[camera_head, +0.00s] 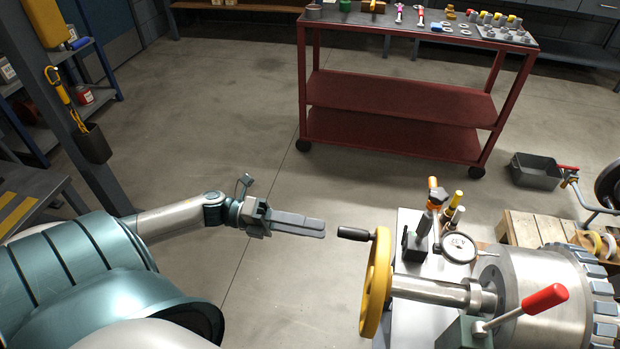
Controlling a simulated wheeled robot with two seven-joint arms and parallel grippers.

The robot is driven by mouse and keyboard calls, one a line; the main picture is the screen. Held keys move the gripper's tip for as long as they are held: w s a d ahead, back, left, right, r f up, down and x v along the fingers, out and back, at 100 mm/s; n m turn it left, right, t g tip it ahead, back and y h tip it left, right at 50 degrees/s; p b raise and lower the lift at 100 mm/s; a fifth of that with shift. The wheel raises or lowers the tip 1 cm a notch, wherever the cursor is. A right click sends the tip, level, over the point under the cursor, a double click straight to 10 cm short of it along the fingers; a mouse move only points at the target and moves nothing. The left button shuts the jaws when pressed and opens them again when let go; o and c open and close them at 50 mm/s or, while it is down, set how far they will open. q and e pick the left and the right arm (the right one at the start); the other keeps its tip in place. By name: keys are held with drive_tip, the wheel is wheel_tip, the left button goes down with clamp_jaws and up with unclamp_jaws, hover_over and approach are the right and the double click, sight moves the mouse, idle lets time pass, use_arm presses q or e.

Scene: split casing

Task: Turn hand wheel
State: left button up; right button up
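The yellow hand wheel (376,285) stands upright on a metal shaft (430,290) at the lower right, seen nearly edge-on. Its black handle (353,233) sticks out to the left from the top of the rim. The wheel's lower edge is near the picture's bottom. My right gripper does not show.
The shaft enters a large metal casing (545,290) with a red-knobbed lever (545,299). A dial gauge (459,247) and a stand with an orange top (433,190) are behind the wheel. A red cart (395,118) stands farther back. Open floor surrounds my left gripper.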

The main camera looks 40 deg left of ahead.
use_arm(q)
drive_tip(key=shift+x, duration=1.45)
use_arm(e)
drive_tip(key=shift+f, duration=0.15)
